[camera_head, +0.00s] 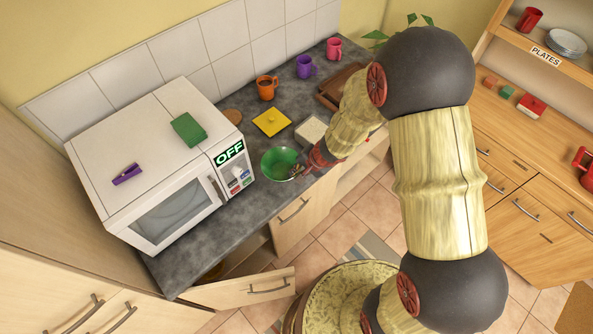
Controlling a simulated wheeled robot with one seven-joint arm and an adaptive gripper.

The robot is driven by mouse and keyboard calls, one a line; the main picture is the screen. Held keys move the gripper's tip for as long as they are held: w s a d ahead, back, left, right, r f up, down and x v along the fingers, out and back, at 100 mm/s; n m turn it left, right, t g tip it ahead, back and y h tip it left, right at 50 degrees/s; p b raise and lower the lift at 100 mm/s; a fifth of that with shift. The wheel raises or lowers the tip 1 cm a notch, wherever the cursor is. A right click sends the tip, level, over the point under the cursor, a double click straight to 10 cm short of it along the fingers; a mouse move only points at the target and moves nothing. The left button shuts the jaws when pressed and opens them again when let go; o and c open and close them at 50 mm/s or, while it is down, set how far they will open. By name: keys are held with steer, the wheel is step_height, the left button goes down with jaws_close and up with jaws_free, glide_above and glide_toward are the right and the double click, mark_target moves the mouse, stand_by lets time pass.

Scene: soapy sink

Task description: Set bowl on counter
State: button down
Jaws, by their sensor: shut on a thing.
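The green bowl (278,163) is at the front edge of the dark grey counter (236,210), just right of the microwave. My gripper (299,170) comes in from the right and is shut on the bowl's right rim. The bowl looks upright, with its inside facing the camera. I cannot tell whether its base touches the counter. The fingertips are small and partly hidden against the bowl.
A white microwave (150,150) reading OFF stands left of the bowl. A yellow item (271,122), a pale box (311,131), an orange mug (267,88) and a purple mug (305,67) stand behind.

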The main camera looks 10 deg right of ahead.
mark_target(282, 167)
steer(key=w+f, duration=0.3)
steer(key=f, duration=0.1)
steer(key=w+d+f, duration=0.1)
steer(key=w+f, duration=0.1)
steer(key=shift+w+f+p, duration=0.25)
steer(key=shift+w+p, duration=0.05)
steer(key=shift+p, duration=0.05)
steer(key=shift+a+f, duration=0.1)
steer(key=shift+f, duration=1.25)
steer(key=shift+f, duration=0.2)
steer(key=c, duration=2)
jaws_free()
steer(key=shift+r, duration=0.1)
